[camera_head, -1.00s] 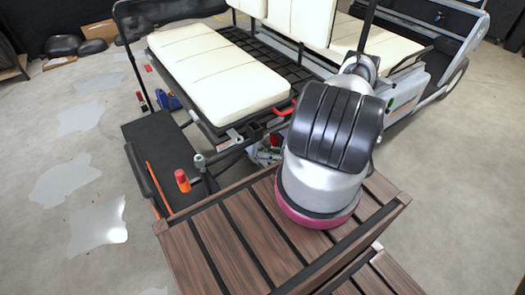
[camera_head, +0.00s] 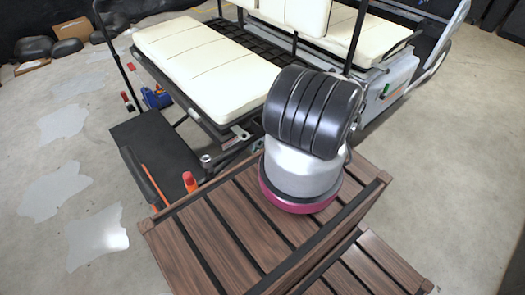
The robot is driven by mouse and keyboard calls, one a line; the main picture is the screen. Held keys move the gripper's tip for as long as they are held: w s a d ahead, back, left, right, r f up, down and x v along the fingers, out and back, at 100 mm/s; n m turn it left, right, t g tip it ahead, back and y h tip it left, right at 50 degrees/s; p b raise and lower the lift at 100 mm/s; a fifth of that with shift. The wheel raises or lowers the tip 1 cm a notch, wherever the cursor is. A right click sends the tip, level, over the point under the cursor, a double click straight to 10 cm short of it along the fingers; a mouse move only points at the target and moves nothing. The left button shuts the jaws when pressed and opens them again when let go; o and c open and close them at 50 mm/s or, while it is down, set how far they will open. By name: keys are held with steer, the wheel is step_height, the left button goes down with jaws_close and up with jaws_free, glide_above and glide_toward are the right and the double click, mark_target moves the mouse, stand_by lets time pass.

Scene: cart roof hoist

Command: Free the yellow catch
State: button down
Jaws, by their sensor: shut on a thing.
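I cannot see the yellow catch; my own arm stands over the near right part of the cart and may hide it. The cart carries a cream seat cushion (camera_head: 205,62) on a dark slatted frame, with cream backrests (camera_head: 300,17) behind it. My gripper is out of sight, behind the large black and silver link of my arm. What it touches is not shown.
A brown slatted wooden deck (camera_head: 215,240) fills the near middle. A black footboard (camera_head: 150,140) and a small orange-red object (camera_head: 190,181) lie left of it. A dark post (camera_head: 357,35) rises by the seats.

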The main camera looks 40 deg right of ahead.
steer(key=shift+t, duration=0.3)
steer(key=c, duration=1.3)
jaws_free()
